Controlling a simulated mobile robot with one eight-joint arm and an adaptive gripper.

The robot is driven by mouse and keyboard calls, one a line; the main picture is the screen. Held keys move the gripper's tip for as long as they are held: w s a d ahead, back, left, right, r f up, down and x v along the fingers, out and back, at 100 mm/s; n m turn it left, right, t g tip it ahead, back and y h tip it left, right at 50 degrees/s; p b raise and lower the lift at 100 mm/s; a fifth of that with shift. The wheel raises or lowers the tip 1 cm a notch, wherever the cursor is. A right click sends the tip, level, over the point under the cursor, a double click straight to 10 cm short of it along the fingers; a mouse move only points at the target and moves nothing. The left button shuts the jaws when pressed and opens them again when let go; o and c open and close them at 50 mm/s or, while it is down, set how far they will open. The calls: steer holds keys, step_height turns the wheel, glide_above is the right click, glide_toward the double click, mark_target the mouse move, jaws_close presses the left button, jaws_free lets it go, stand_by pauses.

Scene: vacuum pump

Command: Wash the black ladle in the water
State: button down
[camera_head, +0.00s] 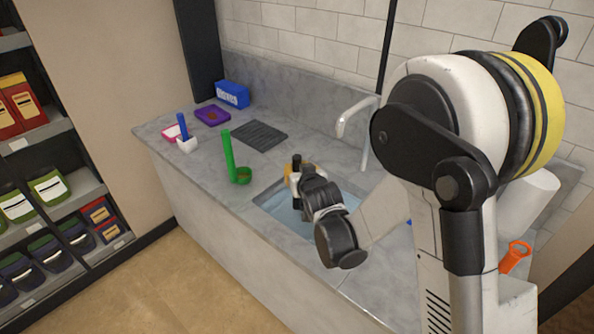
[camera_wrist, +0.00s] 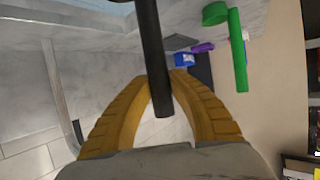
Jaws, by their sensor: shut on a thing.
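My gripper (camera_head: 299,171) is over the sink, its yellow-orange fingers showing in the wrist view (camera_wrist: 165,85). It is shut on the handle of the black ladle (camera_wrist: 152,55), a dark rod between the fingers; in the head view a short dark end of it (camera_head: 296,160) shows above the fingers. The ladle's bowl is hidden in both views. The blue water (camera_head: 283,211) lies in the sink basin below my gripper. I cannot tell whether the bowl touches the water.
A green ladle (camera_head: 230,160) stands upright left of the sink. A white faucet (camera_head: 357,125) rises behind it. A dark ribbed mat (camera_head: 259,135), blue box (camera_head: 232,94), purple tray (camera_head: 212,115) and white holder (camera_head: 187,144) are on the counter. An orange tool (camera_head: 515,256) is at right.

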mark_target(297, 153)
steer(key=shift+r+p, duration=1.85)
steer(key=shift+r, duration=1.15)
